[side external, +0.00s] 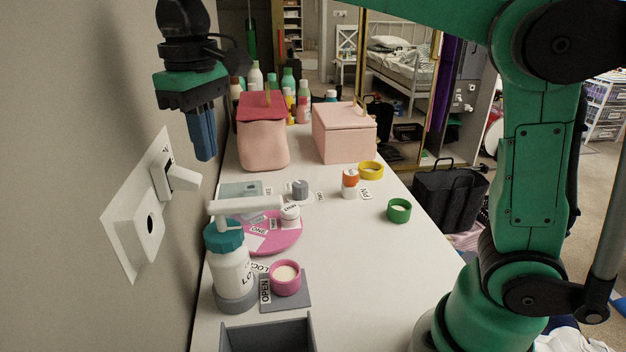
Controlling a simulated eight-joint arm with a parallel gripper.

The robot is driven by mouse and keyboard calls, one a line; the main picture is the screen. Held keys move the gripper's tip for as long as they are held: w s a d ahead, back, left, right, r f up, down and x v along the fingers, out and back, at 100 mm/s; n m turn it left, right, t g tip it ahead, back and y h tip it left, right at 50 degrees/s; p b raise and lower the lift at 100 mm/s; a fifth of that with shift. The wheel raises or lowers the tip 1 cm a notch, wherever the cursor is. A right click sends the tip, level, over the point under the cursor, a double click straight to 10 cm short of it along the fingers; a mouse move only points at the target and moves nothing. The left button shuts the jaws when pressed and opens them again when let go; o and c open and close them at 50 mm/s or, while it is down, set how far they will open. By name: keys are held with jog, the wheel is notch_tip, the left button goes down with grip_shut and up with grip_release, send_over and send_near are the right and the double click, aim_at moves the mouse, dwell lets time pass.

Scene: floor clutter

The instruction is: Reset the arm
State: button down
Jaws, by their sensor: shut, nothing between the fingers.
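My gripper (206,135) hangs in the upper left of the side external view, beside the wall and above the left part of the white table (345,260). Its blue fingers point down, are shut together and hold nothing. It is well above the tabletop and appears apart from everything on it. My green arm spans the top and right side of the view.
A wall plate with a plug (165,185) juts out near my gripper. Below stand a teal-capped pump bottle (231,265), a pink disc (275,240) and a pink cup (286,277). Pink boxes (263,140) and bottles stand behind. The table's right front is clear.

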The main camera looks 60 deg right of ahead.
jog(key=shift+r, duration=0.85)
jog(key=shift+f, duration=0.15)
jog(key=shift+f, duration=1.85)
dwell(0.5)
